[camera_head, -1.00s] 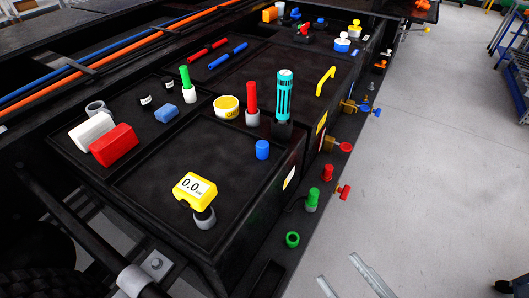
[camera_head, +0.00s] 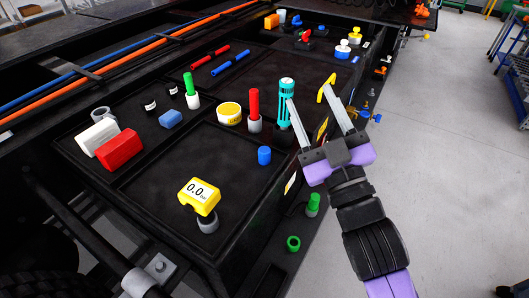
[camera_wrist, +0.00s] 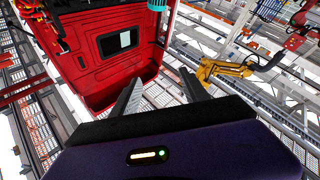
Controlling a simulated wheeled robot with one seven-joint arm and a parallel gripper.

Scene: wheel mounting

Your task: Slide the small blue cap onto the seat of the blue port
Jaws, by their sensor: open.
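A small blue cylinder that looks like the cap (camera_head: 264,155) stands in the front black tray, near its right edge. My gripper (camera_head: 310,95) is open and empty, its two fingers spread apart. In the head view it lies up and right of the blue cap, over the tray's right edge, in front of the teal cylinder. In the wrist view my gripper (camera_wrist: 160,75) also shows empty. A blue fitting (camera_head: 376,117) shows on the bench's right side, just right of my gripper. I cannot tell whether it is the blue port.
A teal cylinder (camera_head: 286,88) and a red-topped peg (camera_head: 254,105) stand behind the blue cap. A yellow gauge (camera_head: 198,194) stands to its left. A green ring (camera_head: 293,243) and a green fitting (camera_head: 313,202) sit along the right side. The tray floor (camera_head: 225,150) has bare room.

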